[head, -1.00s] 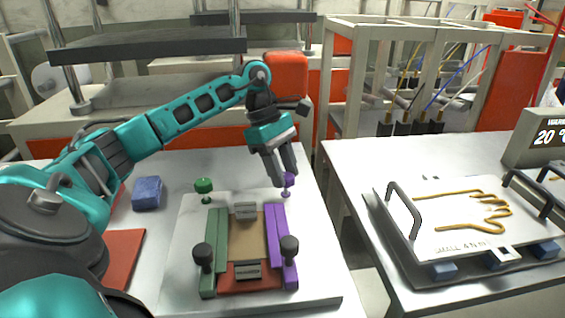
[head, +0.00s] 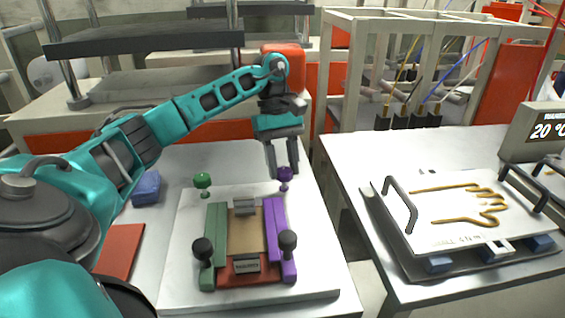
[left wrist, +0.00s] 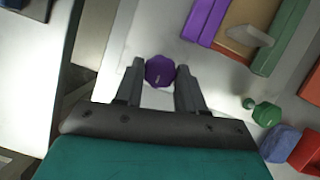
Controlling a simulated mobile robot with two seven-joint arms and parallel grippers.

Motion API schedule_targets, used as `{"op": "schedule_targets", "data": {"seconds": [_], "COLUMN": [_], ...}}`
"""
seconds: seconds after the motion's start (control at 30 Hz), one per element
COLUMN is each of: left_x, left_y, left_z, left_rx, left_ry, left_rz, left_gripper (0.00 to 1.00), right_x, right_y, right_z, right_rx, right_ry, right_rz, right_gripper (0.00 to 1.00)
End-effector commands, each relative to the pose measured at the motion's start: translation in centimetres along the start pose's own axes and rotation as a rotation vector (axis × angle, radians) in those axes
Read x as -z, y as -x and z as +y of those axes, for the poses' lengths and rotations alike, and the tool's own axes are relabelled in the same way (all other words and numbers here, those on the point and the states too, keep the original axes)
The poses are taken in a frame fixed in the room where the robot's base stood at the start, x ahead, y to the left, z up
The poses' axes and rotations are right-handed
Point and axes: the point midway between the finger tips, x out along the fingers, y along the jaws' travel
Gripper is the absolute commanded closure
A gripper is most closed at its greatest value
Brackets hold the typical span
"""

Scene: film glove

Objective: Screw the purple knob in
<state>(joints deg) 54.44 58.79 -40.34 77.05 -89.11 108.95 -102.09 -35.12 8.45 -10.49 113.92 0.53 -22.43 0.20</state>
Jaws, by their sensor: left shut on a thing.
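The purple knob (head: 285,174) stands upright on its thin stem at the back right corner of the white board (head: 185,262). My left gripper (head: 282,172) comes down over it from behind. In the left wrist view the knob (left wrist: 160,71) sits between the two fingertips (left wrist: 160,75), and the gripper is shut on it. The lower stem shows in the head view beneath the knob. The purple bar (head: 279,240) lies just in front of the knob. My right gripper is not in view.
A green knob (head: 202,180) stands at the board's back left, near a blue block (head: 146,188). Two black knobs (head: 203,248) stand at the front of the frame on the board. A second table with a hand-outline plate (head: 450,235) is on the right, across a gap.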

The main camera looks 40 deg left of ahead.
Motion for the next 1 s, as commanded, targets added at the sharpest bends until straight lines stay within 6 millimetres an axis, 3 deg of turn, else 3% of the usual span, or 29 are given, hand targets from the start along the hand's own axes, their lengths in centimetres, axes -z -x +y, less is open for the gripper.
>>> {"op": "schedule_targets", "data": {"seconds": [0.4, 0.43, 0.6, 0.7, 1.0], "left_x": [-0.01, -0.02, -0.01, 0.0, 0.01], "left_y": [0.19, 0.19, 0.13, 0.09, 0.54], "left_z": [0.06, 0.06, 0.03, 0.02, 0.05], "left_rx": [-0.003, -0.003, -0.001, 0.0, -0.001], "left_ry": [-0.008, -0.008, -0.007, -0.006, -0.005], "left_rz": [0.002, 0.002, 0.001, 0.001, 0.001], "left_gripper": [0.92, 0.58, 0.42, 0.35, 0.35], "right_x": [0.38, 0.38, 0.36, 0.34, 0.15], "right_y": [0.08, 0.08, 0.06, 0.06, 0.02], "right_z": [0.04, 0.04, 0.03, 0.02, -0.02], "right_rx": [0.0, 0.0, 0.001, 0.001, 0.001], "right_ry": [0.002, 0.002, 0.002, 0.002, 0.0], "right_rz": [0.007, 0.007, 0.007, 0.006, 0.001], "right_gripper": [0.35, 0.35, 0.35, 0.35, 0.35]}}
